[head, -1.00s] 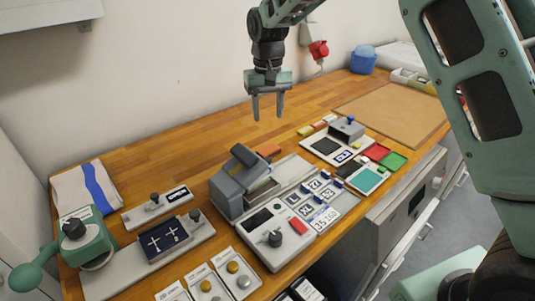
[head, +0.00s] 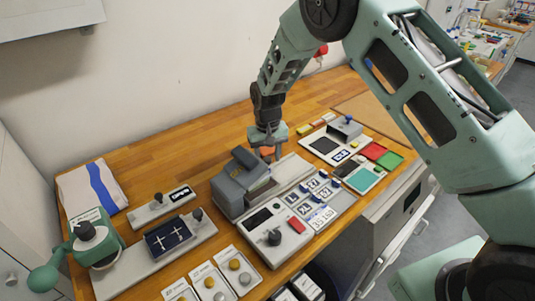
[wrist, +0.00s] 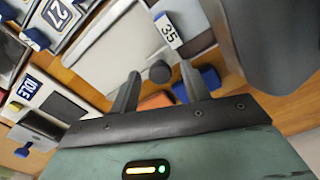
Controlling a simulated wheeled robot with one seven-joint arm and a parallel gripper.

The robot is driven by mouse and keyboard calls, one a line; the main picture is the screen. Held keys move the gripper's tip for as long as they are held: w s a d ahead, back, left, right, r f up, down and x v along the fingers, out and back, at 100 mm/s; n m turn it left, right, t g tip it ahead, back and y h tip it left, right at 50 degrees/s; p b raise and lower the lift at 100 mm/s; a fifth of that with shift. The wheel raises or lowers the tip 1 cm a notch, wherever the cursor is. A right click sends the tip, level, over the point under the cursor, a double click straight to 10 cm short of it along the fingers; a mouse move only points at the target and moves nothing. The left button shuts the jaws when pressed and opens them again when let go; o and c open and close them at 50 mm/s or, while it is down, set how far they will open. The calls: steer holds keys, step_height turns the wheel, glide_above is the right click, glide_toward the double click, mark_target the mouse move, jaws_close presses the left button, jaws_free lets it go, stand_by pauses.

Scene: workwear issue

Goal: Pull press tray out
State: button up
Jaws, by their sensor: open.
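The grey press (head: 240,182) stands mid-bench with its upper part raised. A long pale tray (head: 290,168) extends beside it toward the upper right; it also shows in the wrist view as a pale slab (wrist: 118,42). A dark round knob (wrist: 160,71) sits at its near end, roughly between my fingertips. My gripper (head: 268,155) is open, pointing down just behind the press, and its two fingers (wrist: 160,82) also show in the wrist view. I cannot tell whether they touch the knob. In the head view the gripper partly hides this end.
A control panel (head: 268,234) with a dark knob and red button lies in front of the press. Numbered tiles (head: 305,208) sit to its right. A reddish block (wrist: 155,101) lies beyond the fingers. Clear wood (head: 200,150) lies behind and left.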

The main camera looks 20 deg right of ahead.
jaws_close()
steer(key=w+d, duration=0.1)
steer(key=d, duration=0.2)
steer(key=w+d+b, duration=0.1)
steer(key=w+d, duration=0.1)
steer(key=d, duration=0.2)
steer(key=w+d+b, duration=0.1)
steer(key=d, duration=0.3)
steer(key=shift+w+d, duration=0.1)
steer(key=shift+w, duration=0.3)
jaws_free()
steer(key=shift+r, duration=0.1)
